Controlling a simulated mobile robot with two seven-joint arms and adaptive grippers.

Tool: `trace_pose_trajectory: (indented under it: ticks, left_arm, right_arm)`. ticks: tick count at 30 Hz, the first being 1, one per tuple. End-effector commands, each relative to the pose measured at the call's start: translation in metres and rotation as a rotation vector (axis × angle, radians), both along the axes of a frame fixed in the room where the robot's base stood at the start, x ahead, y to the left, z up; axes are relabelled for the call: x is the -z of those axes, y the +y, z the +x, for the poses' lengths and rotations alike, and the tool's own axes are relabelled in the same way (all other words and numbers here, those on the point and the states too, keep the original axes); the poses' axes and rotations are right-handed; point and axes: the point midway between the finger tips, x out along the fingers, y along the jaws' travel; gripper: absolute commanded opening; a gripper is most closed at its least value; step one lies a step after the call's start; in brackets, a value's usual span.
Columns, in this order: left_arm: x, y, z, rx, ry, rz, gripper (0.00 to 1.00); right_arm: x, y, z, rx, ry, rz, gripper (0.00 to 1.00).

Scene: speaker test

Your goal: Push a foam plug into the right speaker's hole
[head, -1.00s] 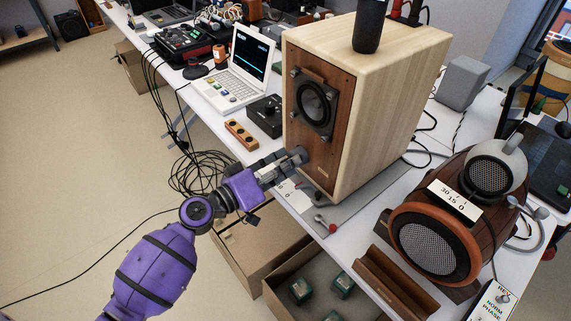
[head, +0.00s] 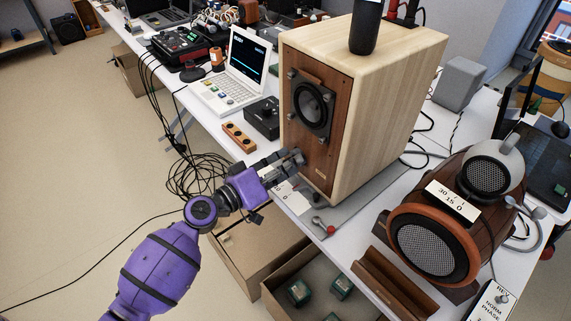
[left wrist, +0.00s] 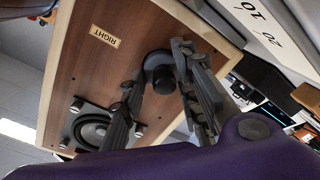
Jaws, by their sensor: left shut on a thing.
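The right speaker (head: 385,110) is a tall pale wooden box with a brown front panel. Its label reads RIGHT in the left wrist view (left wrist: 105,37). A round black driver (head: 312,103) sits in the panel's upper part. My left gripper (head: 296,158) is at the lower part of the panel, shut on a dark grey foam plug (left wrist: 158,72). In the left wrist view the plug lies between the fingers, against or very near the panel. The hole is hidden behind it, so how deep the plug sits cannot be told. My right gripper is not in view.
A black device (head: 365,25) stands on the speaker. A small black box (head: 263,118), a wooden block with round holes (head: 239,136) and a white laptop (head: 235,75) are to the left. A round wooden speaker (head: 435,235) stands to the right. Open cardboard boxes are below the table edge.

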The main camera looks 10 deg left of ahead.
Motion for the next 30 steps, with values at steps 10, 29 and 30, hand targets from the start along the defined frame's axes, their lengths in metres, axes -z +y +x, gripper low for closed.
trace_pose_trajectory:
  ticks: [10,29,30]
  left_arm:
    - [0.0,-0.0039,0.0042,0.0,0.001,-0.001,0.0]
    - [0.0002,-0.0028,0.0032,0.0,0.001,-0.001,0.51]
    - [0.0004,-0.0015,0.0017,-0.001,0.001,0.0,0.51]
  right_arm:
    - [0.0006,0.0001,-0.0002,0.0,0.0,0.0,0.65]
    - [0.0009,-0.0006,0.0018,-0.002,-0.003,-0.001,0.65]
    - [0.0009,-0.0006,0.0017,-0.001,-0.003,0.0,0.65]
